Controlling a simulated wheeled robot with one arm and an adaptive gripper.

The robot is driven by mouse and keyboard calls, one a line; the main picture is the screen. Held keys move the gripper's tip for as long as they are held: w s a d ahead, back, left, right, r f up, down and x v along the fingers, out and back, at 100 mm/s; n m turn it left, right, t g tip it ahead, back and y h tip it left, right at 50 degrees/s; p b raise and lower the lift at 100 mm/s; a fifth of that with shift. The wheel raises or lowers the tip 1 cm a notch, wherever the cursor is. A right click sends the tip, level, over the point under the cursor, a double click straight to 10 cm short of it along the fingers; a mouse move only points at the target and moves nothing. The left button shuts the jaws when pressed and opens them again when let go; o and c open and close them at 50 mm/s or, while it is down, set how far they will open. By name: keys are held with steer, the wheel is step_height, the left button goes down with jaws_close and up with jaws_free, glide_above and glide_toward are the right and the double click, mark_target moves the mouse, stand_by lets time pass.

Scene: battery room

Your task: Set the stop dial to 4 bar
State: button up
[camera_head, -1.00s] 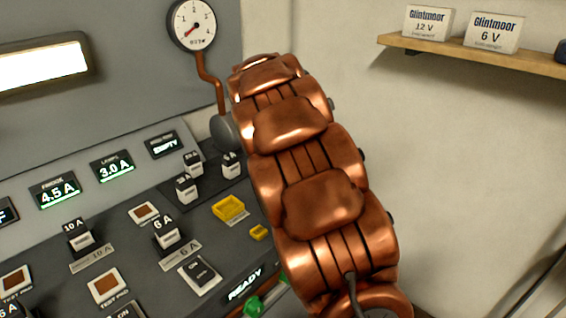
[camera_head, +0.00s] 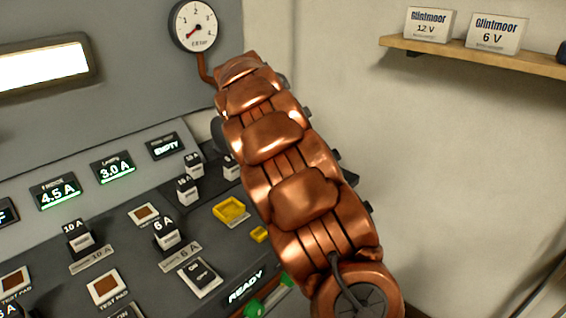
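A round white pressure gauge (camera_head: 194,25) with marks 1 to 4 is on the grey back wall. Its red needle points to the lower left, near the low end of the scale. A copper pipe (camera_head: 206,77) runs down from it behind my copper arm. A grey rounded part (camera_head: 217,133) shows at the arm's left edge, mostly hidden; I cannot tell whether it is the stop dial. No dial marked in bar is otherwise visible. My arm crosses the middle of the view, and my gripper is not visible.
The sloped console carries lit displays (camera_head: 113,167), black-and-white labelled blocks (camera_head: 168,233), a yellow tray (camera_head: 229,209) and a green part (camera_head: 254,308) near the READY sign. A wooden shelf (camera_head: 470,54) with Glintmoor boxes is at the upper right. The wall right of my arm is bare.

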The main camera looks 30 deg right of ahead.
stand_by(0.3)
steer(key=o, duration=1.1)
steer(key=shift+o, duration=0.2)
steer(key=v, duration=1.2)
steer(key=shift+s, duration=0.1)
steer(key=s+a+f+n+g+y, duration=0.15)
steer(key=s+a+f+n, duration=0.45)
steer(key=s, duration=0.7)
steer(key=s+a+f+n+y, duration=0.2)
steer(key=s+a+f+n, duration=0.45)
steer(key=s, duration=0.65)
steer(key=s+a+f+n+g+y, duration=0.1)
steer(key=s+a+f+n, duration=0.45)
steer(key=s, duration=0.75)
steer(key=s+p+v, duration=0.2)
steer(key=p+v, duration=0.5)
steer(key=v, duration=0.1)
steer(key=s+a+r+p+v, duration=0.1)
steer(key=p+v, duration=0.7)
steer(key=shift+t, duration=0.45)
